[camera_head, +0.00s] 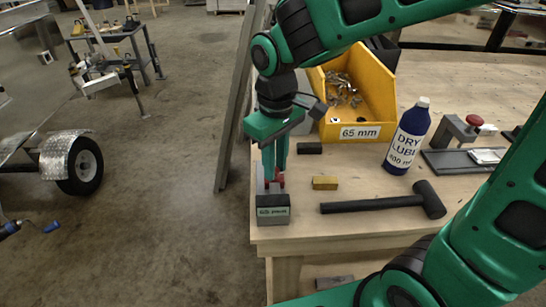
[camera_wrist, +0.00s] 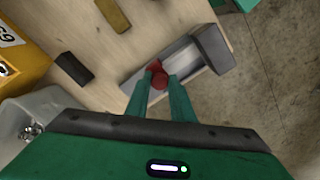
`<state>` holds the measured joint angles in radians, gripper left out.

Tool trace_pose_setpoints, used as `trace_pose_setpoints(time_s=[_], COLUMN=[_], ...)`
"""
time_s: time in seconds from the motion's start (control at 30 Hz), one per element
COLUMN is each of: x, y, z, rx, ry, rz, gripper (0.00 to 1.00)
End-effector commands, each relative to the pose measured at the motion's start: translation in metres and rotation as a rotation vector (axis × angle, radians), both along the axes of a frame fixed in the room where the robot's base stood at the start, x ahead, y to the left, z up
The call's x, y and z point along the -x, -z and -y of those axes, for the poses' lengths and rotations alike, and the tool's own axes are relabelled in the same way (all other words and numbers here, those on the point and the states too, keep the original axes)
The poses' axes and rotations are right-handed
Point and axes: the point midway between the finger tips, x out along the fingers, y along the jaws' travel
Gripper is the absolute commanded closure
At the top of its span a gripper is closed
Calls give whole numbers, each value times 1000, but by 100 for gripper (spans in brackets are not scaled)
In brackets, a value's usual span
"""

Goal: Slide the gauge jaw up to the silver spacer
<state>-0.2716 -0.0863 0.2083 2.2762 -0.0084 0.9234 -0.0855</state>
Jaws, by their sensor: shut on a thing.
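The gauge stands at the table's front left corner, its grey end block (camera_head: 273,212) bearing a label too small to read surely. It also shows in the wrist view, with a pale metal bed (camera_wrist: 186,58) and a dark end block (camera_wrist: 212,48). My gripper (camera_head: 273,178) points down over the bed. Its fingers (camera_wrist: 158,88) are shut on the red knob (camera_wrist: 158,74) of the gauge jaw. The jaw's body is mostly hidden by the fingers. I cannot tell the silver spacer from the pale metal bed. A gap of bed shows between knob and end block.
A brass block (camera_head: 325,183), a black block (camera_head: 309,148) and a black hammer (camera_head: 385,203) lie to the right. Behind are a yellow bin (camera_head: 362,131) marked 65 mm, a blue bottle (camera_head: 407,140) and a red-knobbed fixture (camera_head: 457,130). The table edge is close left and front.

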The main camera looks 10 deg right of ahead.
Motion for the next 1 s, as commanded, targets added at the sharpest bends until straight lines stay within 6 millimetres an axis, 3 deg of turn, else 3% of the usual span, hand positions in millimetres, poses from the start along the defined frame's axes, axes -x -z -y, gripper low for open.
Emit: trace_pose_setpoints(time_s=[0.03,0.17,0.2,0.27,0.83,1.0], x=[11,13,13,13,7,6], y=[3,4,4,4,2,-9], z=[-5,-6,-6,-6,-4,-4], rx=[2,4,4,3,1,0], ry=[-30,-34,-35,-34,-23,-22], rz=[-25,-27,-27,-27,-18,-16], gripper=[100,100,69,60,60,60])
